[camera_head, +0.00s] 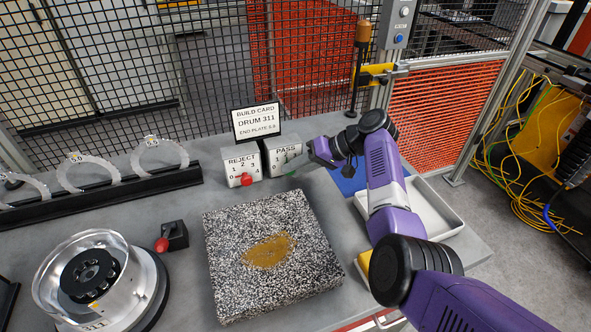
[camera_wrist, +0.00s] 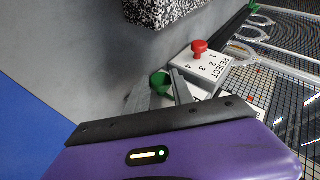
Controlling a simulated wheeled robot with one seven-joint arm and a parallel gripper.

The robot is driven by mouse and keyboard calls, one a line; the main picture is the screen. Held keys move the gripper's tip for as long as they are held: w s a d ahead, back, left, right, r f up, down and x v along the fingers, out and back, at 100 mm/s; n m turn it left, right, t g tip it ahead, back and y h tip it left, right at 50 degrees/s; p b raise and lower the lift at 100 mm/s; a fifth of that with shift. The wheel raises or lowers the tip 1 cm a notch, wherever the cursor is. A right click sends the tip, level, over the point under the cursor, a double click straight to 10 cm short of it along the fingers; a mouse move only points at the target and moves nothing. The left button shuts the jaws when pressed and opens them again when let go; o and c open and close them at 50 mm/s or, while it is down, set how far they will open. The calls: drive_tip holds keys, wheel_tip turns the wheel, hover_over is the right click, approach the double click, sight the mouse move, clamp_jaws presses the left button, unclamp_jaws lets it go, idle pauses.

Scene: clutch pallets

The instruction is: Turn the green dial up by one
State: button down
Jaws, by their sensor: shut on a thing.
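The green dial (camera_wrist: 160,81) is on the box labelled PASS (camera_head: 283,150), to the right of the REJECT box in the head view. My gripper (camera_wrist: 164,92) is shut on the green dial, with one finger on each side of it in the wrist view. In the head view my gripper reaches the PASS box from the right and covers most of the dial and part of the scale. Which number the green dial points to cannot be read.
The REJECT box (camera_head: 241,165) with a red dial (camera_head: 246,179) stands close beside. A build card (camera_head: 257,122) stands behind. A speckled block (camera_head: 235,213) lies in front. A metal drum (camera_head: 95,275) is at front left, and a white tray (camera_head: 436,216) is right.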

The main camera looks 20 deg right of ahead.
drive_tip(key=shift+w+r, duration=0.1)
drive_tip(key=shift+r, duration=0.05)
drive_tip(key=c, duration=1.1)
unclamp_jaws()
drive_tip(key=shift+b+v, duration=0.4)
drive_tip(key=shift+v, duration=3.45)
